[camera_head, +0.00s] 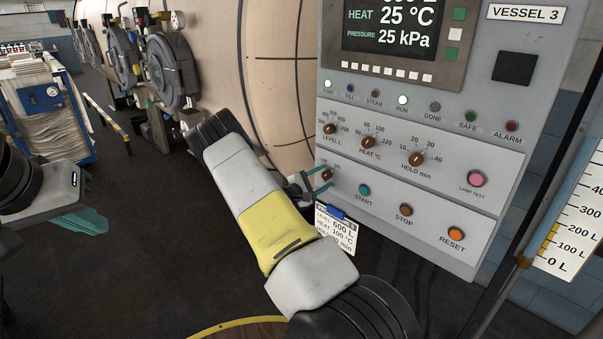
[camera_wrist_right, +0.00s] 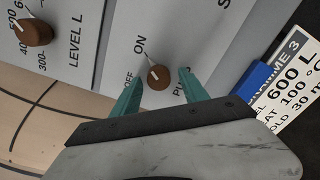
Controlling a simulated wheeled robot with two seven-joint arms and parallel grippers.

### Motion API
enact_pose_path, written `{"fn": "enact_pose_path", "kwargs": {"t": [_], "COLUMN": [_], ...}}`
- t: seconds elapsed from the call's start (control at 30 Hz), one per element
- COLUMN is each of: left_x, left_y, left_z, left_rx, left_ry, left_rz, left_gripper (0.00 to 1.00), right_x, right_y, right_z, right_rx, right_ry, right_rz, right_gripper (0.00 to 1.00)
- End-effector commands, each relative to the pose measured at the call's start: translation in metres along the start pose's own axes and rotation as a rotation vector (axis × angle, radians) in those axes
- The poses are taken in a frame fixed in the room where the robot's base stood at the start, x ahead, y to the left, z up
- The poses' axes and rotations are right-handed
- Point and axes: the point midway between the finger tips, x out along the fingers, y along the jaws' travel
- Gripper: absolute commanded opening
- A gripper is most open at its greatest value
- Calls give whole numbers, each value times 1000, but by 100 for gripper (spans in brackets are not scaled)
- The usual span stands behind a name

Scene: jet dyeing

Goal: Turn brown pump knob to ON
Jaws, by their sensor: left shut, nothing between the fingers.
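The brown pump knob (camera_head: 327,174) is at the left end of the panel's lower row. In the right wrist view the knob (camera_wrist_right: 158,77) sits near the ON and OFF labels, with a small white mark on its upper-left side; I cannot tell exactly which label it points to. My right gripper (camera_head: 319,182) is open at the panel, its teal fingers on either side of the knob. In the right wrist view the open fingers (camera_wrist_right: 159,92) show gaps to the knob on both sides. My left gripper (camera_head: 92,222) is shut and empty, low at the left, away from the panel.
The grey control panel (camera_head: 480,200) holds START (camera_head: 364,190), STOP (camera_head: 406,209) and RESET (camera_head: 456,233) buttons below the LEVEL knob (camera_head: 330,128) and others. A tag with a blue clip (camera_head: 337,212) hangs just below the pump knob. The large vessel (camera_head: 285,90) stands behind.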

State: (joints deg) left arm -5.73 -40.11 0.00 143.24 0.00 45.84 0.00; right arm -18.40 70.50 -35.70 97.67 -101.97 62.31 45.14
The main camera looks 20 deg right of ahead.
Motion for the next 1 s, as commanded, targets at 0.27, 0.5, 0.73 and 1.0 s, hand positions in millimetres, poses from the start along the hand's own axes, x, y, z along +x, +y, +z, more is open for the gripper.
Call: {"fn": "enact_pose_path", "kwargs": {"t": [0.27, 0.5, 0.73, 1.0], "left_x": [0, 0, 0, 0], "left_y": [0, 0, 0, 0], "left_z": [0, 0, 0, 0], "left_rx": [0, 0, 0, 0], "left_ry": [0, 0, 0, 0], "left_rz": [0, 0, 0, 0], "left_gripper": [0, 0, 0, 0], "right_x": [0, -27, -64, -78], "right_y": [0, 1, 1, 0], "right_z": [0, -1, -1, 0], "right_rx": [0, -1, 0, 0], "right_ry": [-1, 2, 1, -1], "right_rz": [1, 2, 2, 1], "right_gripper": [52, 52, 52, 52]}}
